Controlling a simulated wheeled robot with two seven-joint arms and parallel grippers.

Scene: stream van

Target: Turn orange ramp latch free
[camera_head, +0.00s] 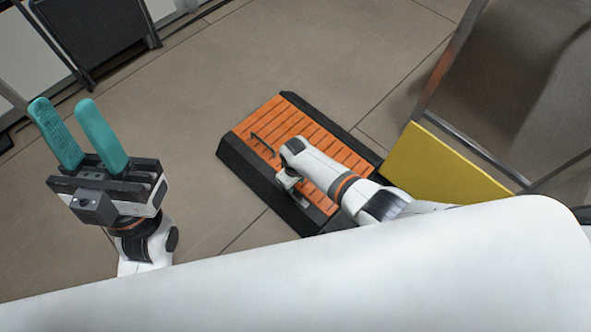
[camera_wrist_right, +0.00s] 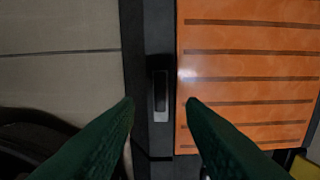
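The orange ramp (camera_head: 340,153) has dark grooves and a black border and lies on the floor. In the right wrist view its orange surface (camera_wrist_right: 250,85) fills the right side. A small dark latch-like piece (camera_wrist_right: 160,88) with a grey surround sits on the black border there. My right gripper (camera_wrist_right: 160,103) is open, its green fingers apart on either side of this piece; whether they touch it I cannot tell. In the head view my right arm hides the latch area and most of that gripper. My left gripper (camera_head: 62,104) is open and empty, raised at the left.
A yellow panel (camera_head: 445,168) and a metal-framed panel (camera_head: 500,90) stand right of the ramp. A dark folded object (camera_head: 95,35) is at the upper left. Tiled floor left of the ramp is clear.

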